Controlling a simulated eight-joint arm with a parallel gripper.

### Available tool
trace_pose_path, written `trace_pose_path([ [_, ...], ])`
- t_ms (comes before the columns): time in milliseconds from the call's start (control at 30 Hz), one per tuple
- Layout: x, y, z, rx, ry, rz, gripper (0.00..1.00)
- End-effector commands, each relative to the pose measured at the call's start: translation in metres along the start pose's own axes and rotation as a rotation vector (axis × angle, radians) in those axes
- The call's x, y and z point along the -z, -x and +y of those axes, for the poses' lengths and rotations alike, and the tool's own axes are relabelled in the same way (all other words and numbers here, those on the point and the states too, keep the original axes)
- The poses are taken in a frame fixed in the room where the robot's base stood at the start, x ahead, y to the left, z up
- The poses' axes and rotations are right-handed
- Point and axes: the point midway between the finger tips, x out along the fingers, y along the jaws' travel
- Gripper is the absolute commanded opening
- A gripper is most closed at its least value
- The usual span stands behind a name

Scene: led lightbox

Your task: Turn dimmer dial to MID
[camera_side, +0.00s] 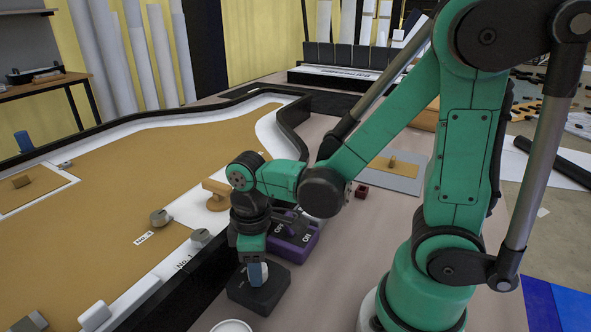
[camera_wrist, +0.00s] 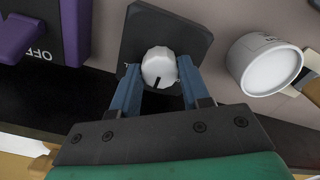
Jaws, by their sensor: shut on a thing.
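The dimmer dial is a white ribbed knob (camera_wrist: 158,62) with a short black pointer mark, on a dark square base (camera_wrist: 139,20). In the wrist view the mark points toward the bottom of the picture, slightly left. My gripper (camera_wrist: 160,76) has its two blue fingers shut on the knob, one on each side. In the side view my gripper (camera_side: 257,272) points down at the dark base (camera_side: 273,291), and its fingers mostly hide the knob. I see no MID label in either view.
A purple switch box (camera_side: 297,239) with OFF and ON lettering stands close behind the dial base. A white round container (camera_wrist: 270,68) stands beside it. A black-edged raised board (camera_side: 110,180) with small knobs lies to the left.

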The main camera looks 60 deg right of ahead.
Motion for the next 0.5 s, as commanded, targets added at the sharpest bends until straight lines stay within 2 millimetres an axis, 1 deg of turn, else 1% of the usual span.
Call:
trace_pose_path([
  [267,0.0000,0.0000,0.0001,0.000,-0.001,0.000,0.00],
  [300,0.0000,0.0000,0.0001,0.000,-0.001,0.000,0.47],
  [400,0.0000,0.0000,0.0001,0.000,-0.001,0.000,0.73],
  [500,0.0000,0.0000,0.0001,0.000,-0.001,0.000,0.73],
])
